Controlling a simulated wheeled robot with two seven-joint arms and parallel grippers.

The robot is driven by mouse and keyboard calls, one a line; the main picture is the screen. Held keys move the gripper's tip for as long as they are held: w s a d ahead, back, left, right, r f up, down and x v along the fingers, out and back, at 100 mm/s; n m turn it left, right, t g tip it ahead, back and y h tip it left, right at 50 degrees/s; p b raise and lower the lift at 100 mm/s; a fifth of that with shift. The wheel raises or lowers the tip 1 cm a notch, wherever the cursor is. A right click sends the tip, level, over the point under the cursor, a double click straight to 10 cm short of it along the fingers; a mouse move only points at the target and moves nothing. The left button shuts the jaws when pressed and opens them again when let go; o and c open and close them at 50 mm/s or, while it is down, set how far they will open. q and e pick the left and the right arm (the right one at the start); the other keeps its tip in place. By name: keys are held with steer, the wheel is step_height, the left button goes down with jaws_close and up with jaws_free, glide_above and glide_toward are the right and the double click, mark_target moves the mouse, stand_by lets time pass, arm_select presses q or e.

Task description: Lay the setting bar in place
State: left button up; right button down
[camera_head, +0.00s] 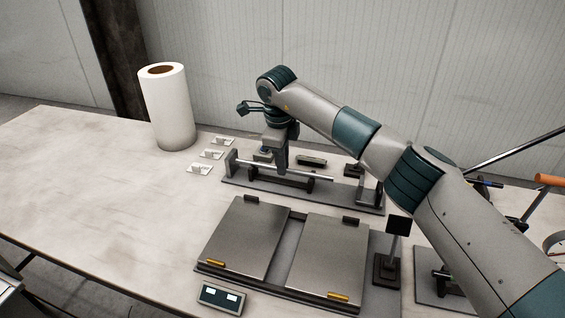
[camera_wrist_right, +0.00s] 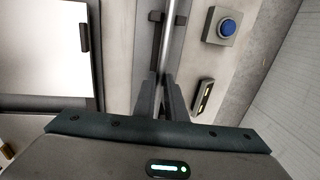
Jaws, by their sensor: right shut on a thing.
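My right gripper (camera_head: 281,165) reaches down over a dark fixture (camera_head: 340,202) with a base plate and an upright at each end. It is shut on a slim silver bar (camera_head: 318,178), which I take to be the setting bar. The bar lies lengthwise along the fixture, above its dark supports. In the right wrist view the bar (camera_wrist_right: 168,40) runs up from between the closed fingers (camera_wrist_right: 164,98). Whether it touches the supports is not clear. The part under the gripper is hidden. My left gripper is not in view.
A box with a blue button (camera_wrist_right: 226,27) and a small dark device (camera_head: 312,161) sit behind the fixture. Two hinged metal plates (camera_head: 244,238) and a display (camera_head: 220,298) stand in front. A paper roll (camera_head: 167,110) stands at the back left. The table's left side is clear.

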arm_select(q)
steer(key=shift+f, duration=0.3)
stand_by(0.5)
arm_select(e)
steer(key=c, duration=1.7)
jaws_free()
